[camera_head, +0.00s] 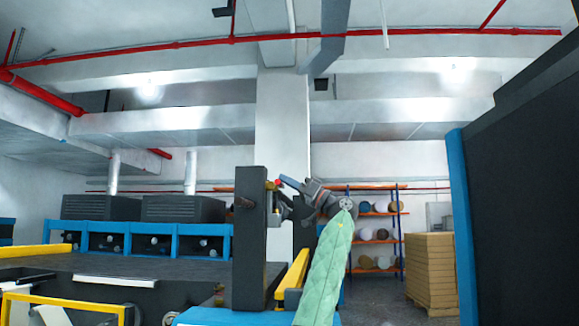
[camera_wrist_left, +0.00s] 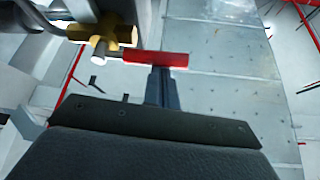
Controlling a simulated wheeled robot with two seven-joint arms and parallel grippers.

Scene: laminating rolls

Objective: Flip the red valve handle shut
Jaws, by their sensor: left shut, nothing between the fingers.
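The red valve handle (camera_wrist_left: 155,58) shows in the left wrist view as a short red bar. It reaches to the right from a brass valve body (camera_wrist_left: 124,35) with a grey pipe stub. In the head view only a small red bit of the handle (camera_head: 277,182) shows, beside the top of a dark upright post (camera_head: 249,240). My left gripper (camera_head: 285,181) is shut and empty, its tip right at the handle. In the left wrist view the closed fingers (camera_wrist_left: 160,76) meet the red bar's near edge; whether they touch cannot be told. My right gripper is not in view.
A dark machine with a blue edge (camera_head: 462,230) stands at the right. Behind are a rack of rolls (camera_head: 376,234) and stacked boards (camera_head: 431,268). A machine bed with yellow rails (camera_head: 36,251) lies at the left. Red pipes run overhead.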

